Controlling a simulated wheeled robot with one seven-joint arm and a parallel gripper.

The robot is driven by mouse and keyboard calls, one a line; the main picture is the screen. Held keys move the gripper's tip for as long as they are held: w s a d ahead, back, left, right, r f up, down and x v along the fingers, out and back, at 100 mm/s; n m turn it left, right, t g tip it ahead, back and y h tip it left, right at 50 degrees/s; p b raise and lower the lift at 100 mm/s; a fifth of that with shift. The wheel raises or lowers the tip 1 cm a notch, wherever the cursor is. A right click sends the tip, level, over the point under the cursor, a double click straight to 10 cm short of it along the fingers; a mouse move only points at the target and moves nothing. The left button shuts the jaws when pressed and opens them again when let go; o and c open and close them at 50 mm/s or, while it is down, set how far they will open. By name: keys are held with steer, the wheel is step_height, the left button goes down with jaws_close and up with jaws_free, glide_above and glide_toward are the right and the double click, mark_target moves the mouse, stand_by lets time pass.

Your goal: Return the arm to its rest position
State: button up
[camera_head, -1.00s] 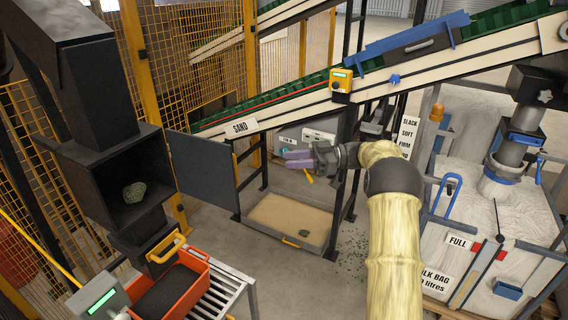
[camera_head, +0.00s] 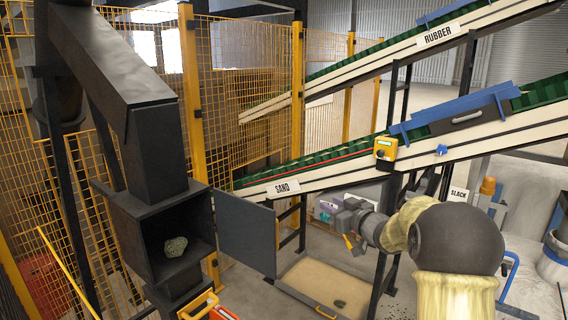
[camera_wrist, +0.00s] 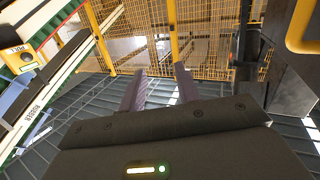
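My arm, in a pale yellow sleeve, reaches up from the lower right in the head view. My gripper (camera_head: 327,209) is at its end, in front of the frame under the sand conveyor, with purple-grey fingers partly hidden in shadow. In the wrist view the two fingers (camera_wrist: 160,72) stand apart with nothing between them, so it is open and empty. The fingers point towards the yellow mesh fence (camera_wrist: 205,50) in that view.
A dark hopper box (camera_head: 158,243) holds a greenish lump (camera_head: 175,247); its door (camera_head: 246,235) hangs open. A sand tray (camera_head: 325,285) with a dark lump lies below my gripper. The sand conveyor (camera_head: 335,172) slopes behind it. A white bulk bag (camera_head: 525,255) stands right.

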steer(key=s+f+m+g+h, duration=0.2)
steer(key=s+f+g, duration=0.2)
steer(key=s, duration=0.8)
steer(key=s+f+m+g+h, duration=0.2)
steer(key=s+f, duration=0.5)
steer(key=s, duration=0.6)
steer(key=s+d+f+m+g+h, duration=0.1)
steer(key=s+f+g+h, duration=0.3)
steer(key=s, duration=0.8)
step_height(320, 180, down, 2)
steer(key=shift+s+f+m+g, duration=0.2)
steer(key=shift+s+m+g, duration=0.05)
steer(key=shift+m+g, duration=0.75)
steer(key=shift+w+d, duration=0.15)
